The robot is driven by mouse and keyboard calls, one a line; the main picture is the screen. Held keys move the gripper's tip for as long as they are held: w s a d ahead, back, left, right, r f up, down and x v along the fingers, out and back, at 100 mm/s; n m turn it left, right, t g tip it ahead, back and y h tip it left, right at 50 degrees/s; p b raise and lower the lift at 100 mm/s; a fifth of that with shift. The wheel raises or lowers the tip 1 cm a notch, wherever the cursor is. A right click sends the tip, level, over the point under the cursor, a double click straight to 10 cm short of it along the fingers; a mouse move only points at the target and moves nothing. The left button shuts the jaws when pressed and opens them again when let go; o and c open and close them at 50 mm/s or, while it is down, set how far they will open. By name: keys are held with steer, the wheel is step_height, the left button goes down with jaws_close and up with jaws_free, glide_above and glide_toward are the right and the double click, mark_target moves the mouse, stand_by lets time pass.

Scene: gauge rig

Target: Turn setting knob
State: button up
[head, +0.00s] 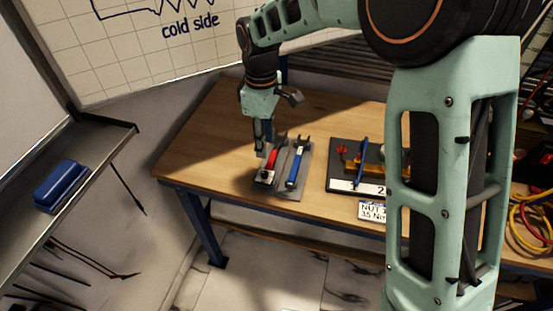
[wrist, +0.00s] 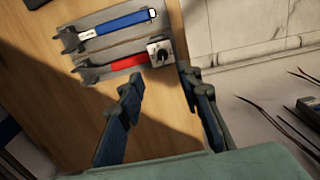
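A small black knob (wrist: 159,53) sits on a pale square block at the end of the red-handled tool (wrist: 128,61). The same block shows in the head view (head: 265,177) at the tool's near end. The tool lies in a grey holder (wrist: 103,48) on the wooden table. My gripper (head: 262,150) points down over the red tool in the head view. In the wrist view my gripper (wrist: 160,78) has its two fingers wide apart with nothing between them, and the knob appears just beyond the fingertips. I cannot tell the exact height gap, or the knob's setting.
A blue-handled wrench (head: 296,166) lies in the holder beside the red tool. To its right is a dark board (head: 340,178) with a yellow fixture and a blue tool. A label card (head: 372,211) lies near the table's front edge. Bare wood (head: 205,150) is free at left.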

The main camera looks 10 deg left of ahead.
mark_target(264, 173)
steer(key=f, duration=1.1)
steer(key=shift+s+a, duration=0.2)
jaws_close()
